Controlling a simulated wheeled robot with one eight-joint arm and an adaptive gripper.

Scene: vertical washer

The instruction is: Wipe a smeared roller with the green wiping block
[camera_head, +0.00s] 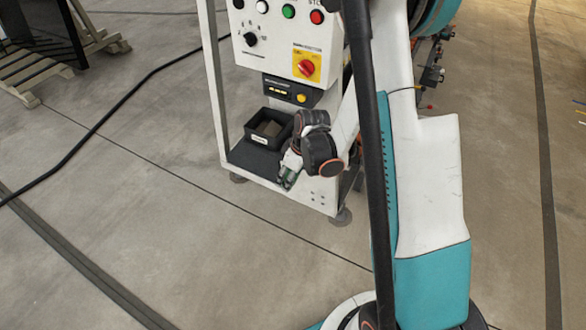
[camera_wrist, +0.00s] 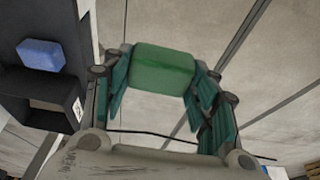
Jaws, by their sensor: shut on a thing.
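The green wiping block (camera_wrist: 163,69) is held between the fingertips of my gripper (camera_wrist: 162,78) in the wrist view, with bare floor beyond it. The fingers are shut on its two sides. In the head view my gripper (camera_head: 289,170) hangs low at the front edge of the machine's dark shelf (camera_head: 250,157), just right of the black box. The block is too small there to make out clearly. I cannot make out a smeared roller in either view; my arm covers part of the machine.
A black open box (camera_head: 268,129) with a brownish thing inside stands on the shelf. A blue block (camera_wrist: 41,54) lies near it. The control panel (camera_head: 283,40) rises above. A cable and wooden pallets (camera_head: 30,80) are at left; the floor is otherwise open.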

